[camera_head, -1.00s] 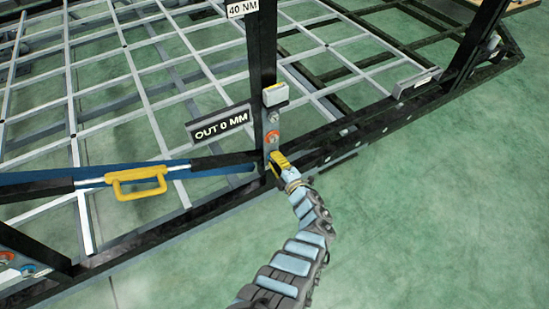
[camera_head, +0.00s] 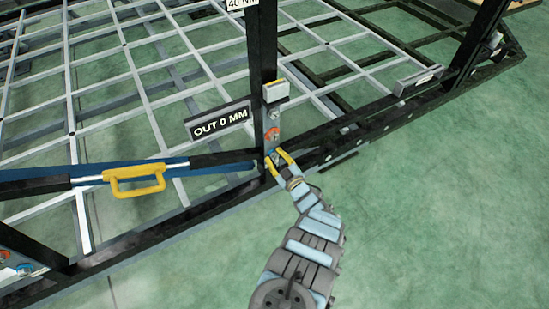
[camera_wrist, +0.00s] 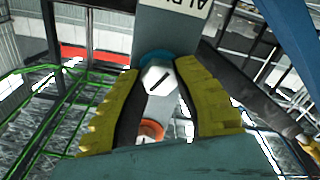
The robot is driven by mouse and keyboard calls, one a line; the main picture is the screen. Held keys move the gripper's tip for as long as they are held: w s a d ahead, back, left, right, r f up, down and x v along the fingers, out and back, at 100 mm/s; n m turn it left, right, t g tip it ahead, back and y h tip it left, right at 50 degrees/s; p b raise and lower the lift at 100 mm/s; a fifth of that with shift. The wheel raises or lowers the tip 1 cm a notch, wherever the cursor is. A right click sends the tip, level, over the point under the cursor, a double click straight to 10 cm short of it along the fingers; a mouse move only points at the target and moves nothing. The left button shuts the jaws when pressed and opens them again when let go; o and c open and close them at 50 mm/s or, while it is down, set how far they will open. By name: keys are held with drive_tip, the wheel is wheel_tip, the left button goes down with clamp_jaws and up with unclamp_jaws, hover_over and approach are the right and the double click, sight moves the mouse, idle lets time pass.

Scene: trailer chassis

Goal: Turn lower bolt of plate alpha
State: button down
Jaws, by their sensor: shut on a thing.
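Plate alpha (camera_head: 271,124) is a narrow grey plate on the black upright post. Its lower bolt (camera_wrist: 158,78) is a hex head with a dark line across its face and a blue ring behind it. My gripper (camera_head: 275,155) is at the plate's lower end, its yellow fingers on either side of this bolt. In the wrist view my gripper (camera_wrist: 157,70) is shut on the bolt head at the fingertips. The other bolt, with an orange ring (camera_wrist: 152,128), is between the fingers lower in the wrist view and above my gripper in the head view (camera_head: 271,134).
An "OUT 0 MM" sign (camera_head: 218,122) is left of the plate, and a small pale box (camera_head: 276,91) is above it. A blue-black bar with a yellow handle (camera_head: 135,179) runs to the post from the left. Green floor (camera_head: 430,220) is open at the right.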

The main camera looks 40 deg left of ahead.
drive_tip(key=m+b, duration=0.2)
drive_tip(key=m, duration=0.1)
drive_tip(key=m+b, duration=0.2)
drive_tip(key=m, duration=0.1)
drive_tip(key=shift+w+d+f, duration=0.1)
drive_tip(key=shift+w+f, duration=0.05)
drive_tip(key=shift+f, duration=0.05)
drive_tip(key=m+b, duration=0.2)
drive_tip(key=m, duration=0.3)
drive_tip(key=shift+r+m, duration=0.1)
drive_tip(key=shift+m, duration=0.3)
drive_tip(key=m+b, duration=0.1)
drive_tip(key=m, duration=0.4)
drive_tip(key=shift+r+m, duration=0.1)
drive_tip(key=shift+m, duration=0.2)
drive_tip(key=m, duration=0.5)
drive_tip(key=shift+r+m, duration=0.1)
drive_tip(key=shift+m, duration=0.2)
drive_tip(key=c, duration=0.9)
unclamp_jaws()
drive_tip(key=shift+o, duration=0.7)
drive_tip(key=shift+f, duration=0.2)
